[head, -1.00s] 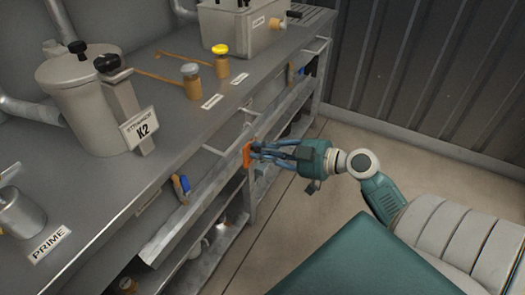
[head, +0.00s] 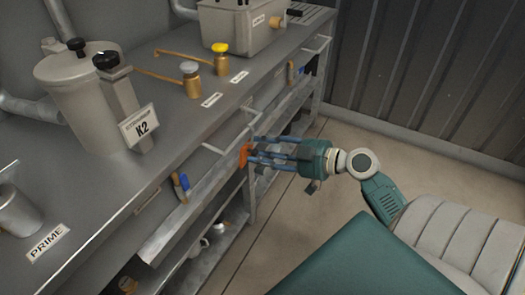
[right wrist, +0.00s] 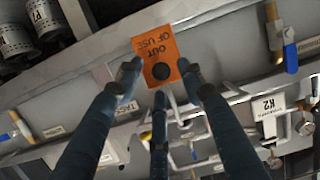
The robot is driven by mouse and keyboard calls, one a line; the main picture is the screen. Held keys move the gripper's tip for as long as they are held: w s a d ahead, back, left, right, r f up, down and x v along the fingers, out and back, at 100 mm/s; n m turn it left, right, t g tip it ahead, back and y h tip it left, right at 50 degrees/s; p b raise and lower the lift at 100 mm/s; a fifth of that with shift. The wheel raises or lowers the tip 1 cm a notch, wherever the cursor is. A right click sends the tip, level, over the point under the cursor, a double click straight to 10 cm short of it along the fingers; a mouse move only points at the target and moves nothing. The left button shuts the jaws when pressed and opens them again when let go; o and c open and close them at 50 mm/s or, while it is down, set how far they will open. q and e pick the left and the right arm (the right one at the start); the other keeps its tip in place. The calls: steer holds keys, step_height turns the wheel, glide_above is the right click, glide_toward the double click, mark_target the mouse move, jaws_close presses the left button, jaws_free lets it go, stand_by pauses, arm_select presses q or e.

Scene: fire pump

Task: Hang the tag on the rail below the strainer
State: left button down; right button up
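The orange tag (head: 244,156) is at the front of the bench, by the long grey rail (head: 200,205). In the right wrist view the tag (right wrist: 158,50) reads "OUT OF USE" upside down, with a dark round spot near its lower edge. I cannot tell whether it hangs on the rail. My right gripper (head: 255,153) is just right of the tag with its fingers spread. In the right wrist view the gripper's (right wrist: 160,80) fingertips lie around the tag's lower part. The grey strainer (head: 85,100) stands on the bench to the left, with a K2 sign. My left gripper is out of view.
Brass valves (head: 191,80) and a grey box (head: 240,25) stand farther back on the bench. A PRIME label (head: 48,243) is at lower left. The floor (head: 290,200) right of the bench is clear.

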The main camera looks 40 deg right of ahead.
steer(key=shift+s, duration=0.1)
steer(key=v, duration=1.2)
